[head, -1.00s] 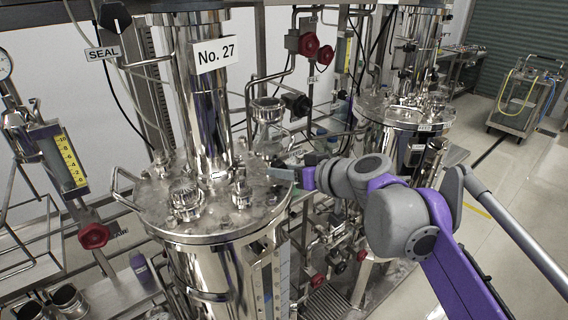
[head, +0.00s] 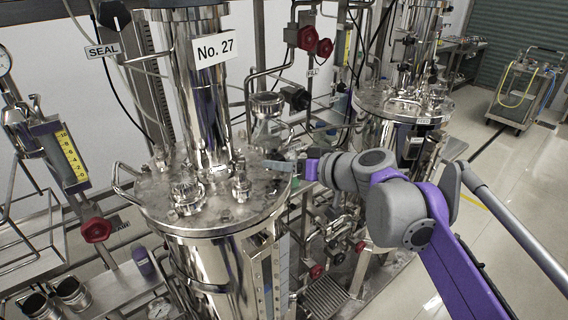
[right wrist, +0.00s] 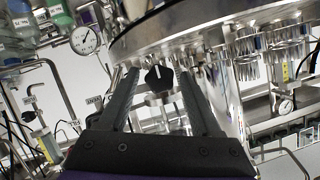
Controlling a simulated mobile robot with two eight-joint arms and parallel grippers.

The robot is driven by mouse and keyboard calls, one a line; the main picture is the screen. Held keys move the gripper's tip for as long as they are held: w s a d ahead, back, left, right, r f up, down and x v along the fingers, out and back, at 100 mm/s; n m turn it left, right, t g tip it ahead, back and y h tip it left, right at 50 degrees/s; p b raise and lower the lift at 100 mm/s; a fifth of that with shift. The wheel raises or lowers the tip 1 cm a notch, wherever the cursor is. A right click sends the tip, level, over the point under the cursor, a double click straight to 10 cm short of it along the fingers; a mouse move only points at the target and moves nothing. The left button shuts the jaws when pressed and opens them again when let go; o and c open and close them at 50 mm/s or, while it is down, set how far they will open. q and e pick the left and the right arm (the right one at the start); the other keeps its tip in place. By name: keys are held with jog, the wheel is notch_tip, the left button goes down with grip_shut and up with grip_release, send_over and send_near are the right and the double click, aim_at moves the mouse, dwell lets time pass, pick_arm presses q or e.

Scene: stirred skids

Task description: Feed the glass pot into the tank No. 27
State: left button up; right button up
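Tank No. 27 (head: 215,250) is a shiny steel vessel with a round flat lid, several capped ports and a tall column bearing its label. A clear, flask-like vessel with a wide ringed top (head: 268,130) stands behind the lid's right side; it may be the glass pot, but I cannot tell for sure. My right gripper (head: 282,165) reaches in from the right, its fingertips at the lid's right edge in the picture. My left gripper is not in view.
A second steel tank (head: 405,105) stands behind to the right. Red valve knobs (head: 308,38) and pipes crowd the space between. A gauge with a yellow scale (head: 62,155) is at the left. Open floor lies at the right.

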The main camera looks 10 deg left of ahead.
jog(key=shift+o, duration=0.2)
jog(key=shift+d, duration=0.1)
jog(key=v, duration=1)
jog(key=shift+d+r, duration=0.2)
jog(key=shift+d, duration=0.05)
